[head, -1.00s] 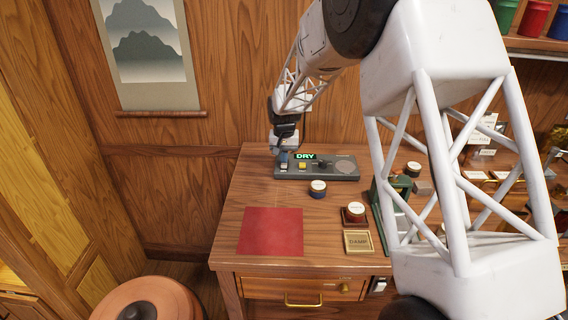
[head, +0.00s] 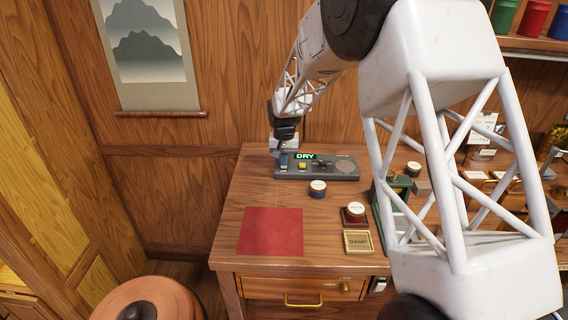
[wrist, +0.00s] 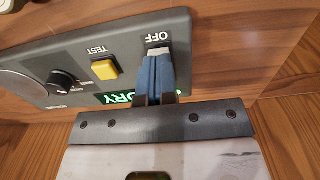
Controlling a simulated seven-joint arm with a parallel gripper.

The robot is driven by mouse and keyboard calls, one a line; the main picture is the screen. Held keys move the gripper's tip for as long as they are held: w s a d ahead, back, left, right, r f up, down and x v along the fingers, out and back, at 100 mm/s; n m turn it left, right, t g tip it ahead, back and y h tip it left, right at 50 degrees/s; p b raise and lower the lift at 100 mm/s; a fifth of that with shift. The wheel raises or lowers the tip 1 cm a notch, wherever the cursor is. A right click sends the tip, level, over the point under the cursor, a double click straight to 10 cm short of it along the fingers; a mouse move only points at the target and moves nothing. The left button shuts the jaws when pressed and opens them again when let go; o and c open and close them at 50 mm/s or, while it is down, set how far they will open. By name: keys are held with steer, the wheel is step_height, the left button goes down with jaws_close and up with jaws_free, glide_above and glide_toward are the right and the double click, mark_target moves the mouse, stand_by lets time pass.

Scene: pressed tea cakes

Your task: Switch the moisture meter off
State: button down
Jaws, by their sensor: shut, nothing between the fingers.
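The moisture meter (head: 318,172) is a dark grey box at the back of the desk, its green display (head: 305,156) lit with "DRY". In the wrist view the meter (wrist: 125,50) shows a yellow TEST button (wrist: 104,69), a black knob (wrist: 63,80) and a switch marked OFF (wrist: 158,45). My gripper (wrist: 158,68) is shut and empty, its blue fingertips right at the OFF switch and covering most of it. I cannot tell whether they touch it. In the head view my gripper (head: 283,158) is over the meter's left end.
A red mat (head: 271,231) lies at the desk's front left. The wooden wall is close behind.

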steer(key=shift+f, duration=0.2)
steer(key=shift+r, duration=3.5)
steer(key=shift+s+d+r, duration=0.3)
steer(key=shift+s+r, duration=0.05)
steer(key=shift+r, duration=0.05)
steer(key=s+d+r, duration=0.5)
steer(key=s, duration=0.3)
steer(key=s+d+r+t, duration=0.1)
steer(key=s+d+r, duration=0.3)
steer(key=s, duration=0.4)
steer(key=s+d+r, duration=0.5)
steer(key=s, duration=0.3)
steer(key=s+d+f, duration=0.1)
steer(key=s+d, duration=0.2)
steer(key=s, duration=1)
steer(key=s+d+f+t, duration=0.1)
steer(key=s+d, duration=0.3)
steer(key=s, duration=0.9)
steer(key=shift+s+d+f+t, duration=0.15)
steer(key=shift+s+f+t, duration=0.1)
steer(key=shift+s+t, duration=0.1)
